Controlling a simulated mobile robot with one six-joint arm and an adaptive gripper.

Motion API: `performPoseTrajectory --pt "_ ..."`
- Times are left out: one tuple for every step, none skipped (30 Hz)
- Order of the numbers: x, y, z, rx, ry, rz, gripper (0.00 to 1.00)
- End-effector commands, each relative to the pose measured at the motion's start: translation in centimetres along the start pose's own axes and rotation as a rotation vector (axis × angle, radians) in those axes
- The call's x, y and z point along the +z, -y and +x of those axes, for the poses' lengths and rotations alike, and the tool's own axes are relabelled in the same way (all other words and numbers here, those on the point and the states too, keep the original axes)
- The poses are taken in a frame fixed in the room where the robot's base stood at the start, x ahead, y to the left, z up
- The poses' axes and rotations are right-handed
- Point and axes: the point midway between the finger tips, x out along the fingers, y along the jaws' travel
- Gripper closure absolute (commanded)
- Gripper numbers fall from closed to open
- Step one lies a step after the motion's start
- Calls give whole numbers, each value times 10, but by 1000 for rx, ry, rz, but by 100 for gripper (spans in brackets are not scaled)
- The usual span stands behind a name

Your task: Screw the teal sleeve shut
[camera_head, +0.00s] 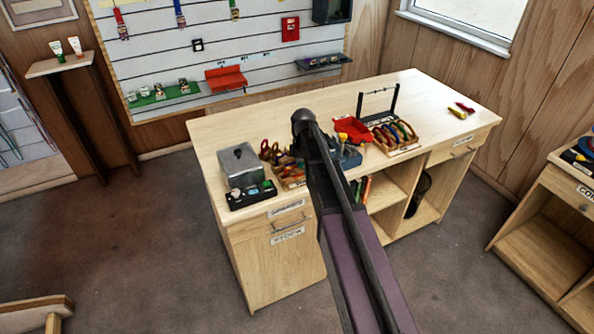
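I cannot make out a teal sleeve in this view. A wooden rack (403,151) on the bench holds several coloured, ring-like pieces of gear (392,134), too small to tell whether one carries the sleeve. My arm rises from the bottom edge and crosses in front of the bench, up to a rounded dark joint. My gripper does not show. The arm hides part of the bench middle.
The wooden bench (250,118) also holds a grey box (240,165), a black tray (250,195), a red bin (352,129), a black stand (377,104) and small yellow and red items (457,112). Its back strip and right end are mostly clear. A labelled cabinet (560,235) stands at right.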

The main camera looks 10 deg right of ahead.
Motion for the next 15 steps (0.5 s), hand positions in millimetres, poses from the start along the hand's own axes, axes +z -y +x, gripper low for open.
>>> performPoseTrajectory --pt "0 1 -3 -1 0 0 37" --pt "0 0 -3 -1 0 0 37" --pt "0 1 -4 -1 0 0 37" --pt "0 1 -5 -1 0 0 37" --pt "0 1 -6 -1 0 0 37" --pt "0 1 -7 -1 0 0 37" --pt "0 1 -8 -1 0 0 37" --pt "0 1 -8 -1 0 0 37" --pt "0 1 -9 -1 0 0 37" --pt "0 1 -10 -1 0 0 37" --pt "0 1 -11 -1 0 0 37" --pt "0 1 -12 -1 0 0 37" --pt "0 1 -12 -1 0 0 37" --pt "0 1 -13 -1 0 0 37" --pt "0 1 -14 -1 0 0 37"
